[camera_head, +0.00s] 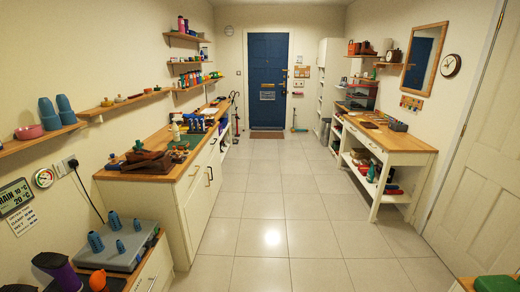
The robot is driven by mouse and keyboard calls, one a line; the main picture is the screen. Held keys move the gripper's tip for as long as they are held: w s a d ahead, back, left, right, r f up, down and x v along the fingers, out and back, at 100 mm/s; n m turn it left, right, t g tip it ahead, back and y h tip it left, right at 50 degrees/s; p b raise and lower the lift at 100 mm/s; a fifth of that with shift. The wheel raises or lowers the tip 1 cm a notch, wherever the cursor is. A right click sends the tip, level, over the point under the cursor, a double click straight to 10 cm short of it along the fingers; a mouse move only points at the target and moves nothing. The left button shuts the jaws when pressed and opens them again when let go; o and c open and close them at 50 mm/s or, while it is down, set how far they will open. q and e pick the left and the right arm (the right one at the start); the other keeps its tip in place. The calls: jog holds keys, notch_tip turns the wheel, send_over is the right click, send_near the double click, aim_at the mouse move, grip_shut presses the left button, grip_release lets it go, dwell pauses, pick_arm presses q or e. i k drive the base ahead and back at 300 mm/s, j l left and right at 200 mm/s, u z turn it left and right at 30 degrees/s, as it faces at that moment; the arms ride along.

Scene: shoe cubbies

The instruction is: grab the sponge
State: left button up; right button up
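I cannot make out a sponge for certain in the head view. A green, flat-looking item (497,284) lies on a wooden surface at the bottom right corner, cut off by the frame edge; I cannot tell what it is. Small items on the left counter and the right bench are too small to identify as a sponge. Neither of my grippers shows in this view.
A long wooden-topped counter (138,176) lines the left wall, with shelves above. A grey case (120,262) with blue bottles sits at the lower left. A white bench (398,146) stands right. The tiled floor (265,225) is clear to the blue door (267,65).

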aim_at(181, 145)
jog(key=i+l, duration=0.1)
jog(key=i, duration=2.35)
jog(key=i+l+u, duration=0.15)
jog(key=i+u, duration=0.15)
jog(key=i, duration=0.15)
jog(key=i+l+u, duration=0.3)
jog(key=i, duration=0.2)
jog(key=i+l+u, duration=0.3)
jog(key=i, duration=0.1)
